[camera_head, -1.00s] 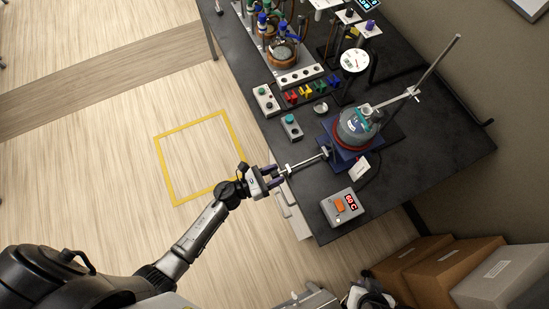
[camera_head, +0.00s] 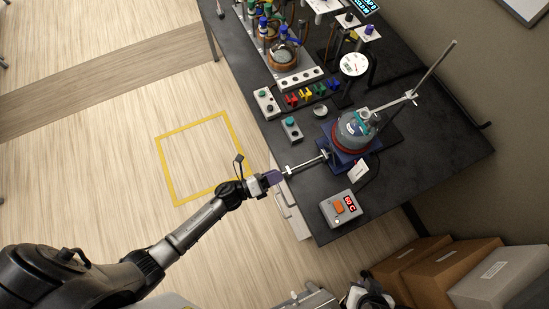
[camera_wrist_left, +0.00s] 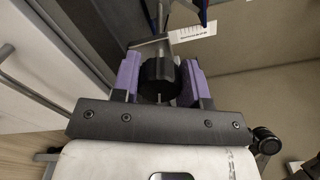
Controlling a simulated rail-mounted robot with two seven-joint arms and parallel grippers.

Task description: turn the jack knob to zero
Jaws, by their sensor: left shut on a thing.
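The blue lab jack (camera_head: 345,158) stands on the dark bench, under a round glass flask (camera_head: 354,128) in a red-rimmed seat. A metal rod (camera_head: 306,164) runs from the jack toward the bench's left edge. My left gripper (camera_head: 280,176) is at the rod's outer end. In the left wrist view, its purple fingers (camera_wrist_left: 159,82) are shut on the black jack knob (camera_wrist_left: 157,72), one on each side. The knob's markings cannot be read.
A clamp stand (camera_head: 434,70) rises behind the flask. Cardboard boxes (camera_head: 439,272) lie on the floor. Floor left of the bench is clear.

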